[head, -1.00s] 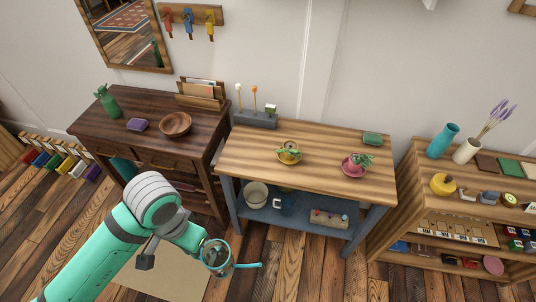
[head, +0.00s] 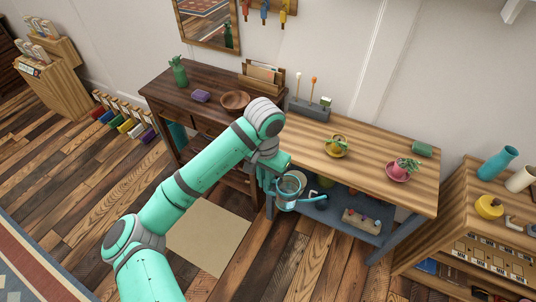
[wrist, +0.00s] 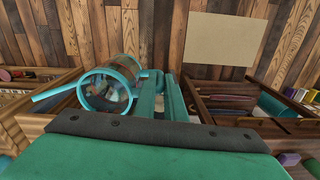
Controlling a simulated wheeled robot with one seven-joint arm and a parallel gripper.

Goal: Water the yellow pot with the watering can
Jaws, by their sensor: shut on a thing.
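My gripper (head: 272,181) is shut on the watering can (head: 290,190), which has a clear body with teal rims and a long teal spout pointing right. In the head view the can hangs in front of the light wooden table's left front edge, apart from the pots. In the wrist view the gripper fingers (wrist: 162,97) hold the can (wrist: 106,88) at its side, with the spout toward the left. The yellow pot (head: 336,152) with a small plant sits on a saucer on the table top, behind and right of the can. A pink pot (head: 398,172) with a plant stands further right.
The wooden table (head: 370,195) has a blue lower shelf (head: 355,232) with items. A dark desk (head: 163,93) is at left, a shelf unit (head: 455,225) at right.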

